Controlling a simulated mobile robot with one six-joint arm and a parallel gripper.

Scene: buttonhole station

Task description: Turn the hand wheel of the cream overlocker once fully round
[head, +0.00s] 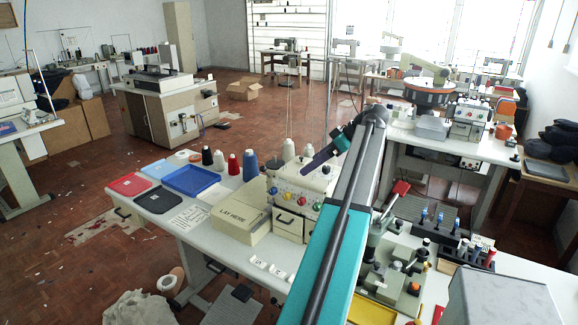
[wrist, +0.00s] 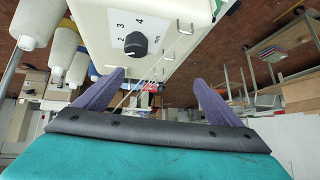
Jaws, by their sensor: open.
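The cream overlocker (head: 290,222) stands on the near white table, with coloured knobs on its front and a box marked LAY HERE (head: 240,219) at its left. My arm crosses in front of its right side, and I make out no hand wheel there. My gripper (head: 318,160) is over the top of the machine. In the wrist view, my gripper (wrist: 158,77) has its two purple fingers wide apart with nothing held. Beyond them is a cream panel (wrist: 175,28) with a black dial (wrist: 140,43) and numbers around it. The dial is apart from the fingers.
Cream thread cones (wrist: 37,25) stand close on the left in the wrist view. Thin threads run near the fingers. Blue (head: 190,180) and red (head: 131,184) trays lie on the table's left. Another machine (head: 395,270) stands right of my arm.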

